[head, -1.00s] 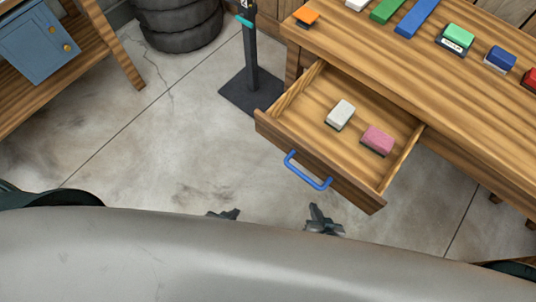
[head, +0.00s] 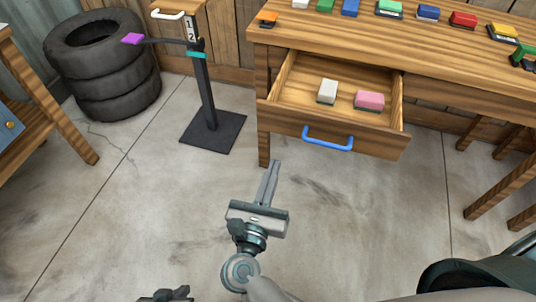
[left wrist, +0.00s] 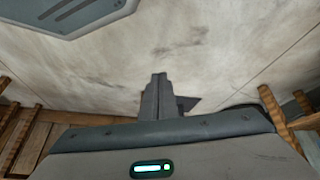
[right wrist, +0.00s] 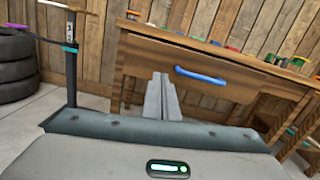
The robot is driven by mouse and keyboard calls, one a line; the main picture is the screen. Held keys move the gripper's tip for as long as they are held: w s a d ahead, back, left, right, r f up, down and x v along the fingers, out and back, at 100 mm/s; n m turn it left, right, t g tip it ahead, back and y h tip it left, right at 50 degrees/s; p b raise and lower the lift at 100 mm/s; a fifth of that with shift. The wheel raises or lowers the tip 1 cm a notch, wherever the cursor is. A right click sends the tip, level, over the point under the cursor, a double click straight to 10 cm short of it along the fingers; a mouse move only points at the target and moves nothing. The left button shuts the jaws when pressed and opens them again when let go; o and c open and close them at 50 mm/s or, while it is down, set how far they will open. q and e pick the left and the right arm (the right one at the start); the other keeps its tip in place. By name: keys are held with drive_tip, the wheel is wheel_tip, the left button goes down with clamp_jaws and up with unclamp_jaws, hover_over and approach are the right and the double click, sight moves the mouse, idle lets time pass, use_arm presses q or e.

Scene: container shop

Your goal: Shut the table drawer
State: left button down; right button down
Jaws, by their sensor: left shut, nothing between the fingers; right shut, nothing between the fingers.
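The table drawer (head: 335,130) is pulled out of the wooden table (head: 425,50), with a blue bar handle (head: 328,138) on its front. A white block (head: 327,91) and a pink block (head: 369,100) lie inside. The handle (right wrist: 201,75) also shows in the right wrist view, beyond the fingers. My right gripper (head: 271,166) is shut and empty, in front of the drawer's left part, apart from the handle. My left gripper (head: 165,294) is low at the bottom edge; in the left wrist view its fingers (left wrist: 158,80) are shut and empty over the floor.
A post stand (head: 208,100) with a dark base is left of the drawer. Stacked tyres (head: 105,70) stand farther left, near another wooden table (head: 55,110). Several coloured items lie on the tabletop. A wooden stool (head: 490,190) is at the right. The floor before the drawer is clear.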

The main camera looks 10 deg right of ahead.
sight(290, 124)
use_arm(q)
drive_tip(key=shift+s+a+r, duration=0.45)
drive_tip(key=shift+s+a, duration=0.05)
drive_tip(key=shift+s, duration=0.05)
use_arm(e)
drive_tip(key=shift+s+a+f+m+g, duration=0.2)
drive_tip(key=shift+s+m, duration=0.1)
drive_tip(key=shift+m, duration=0.15)
drive_tip(key=shift+s+a+f+m+g, duration=0.1)
drive_tip(key=shift+s+m+g, duration=0.15)
drive_tip(key=shift+m, duration=0.2)
drive_tip(key=shift+w, duration=0.1)
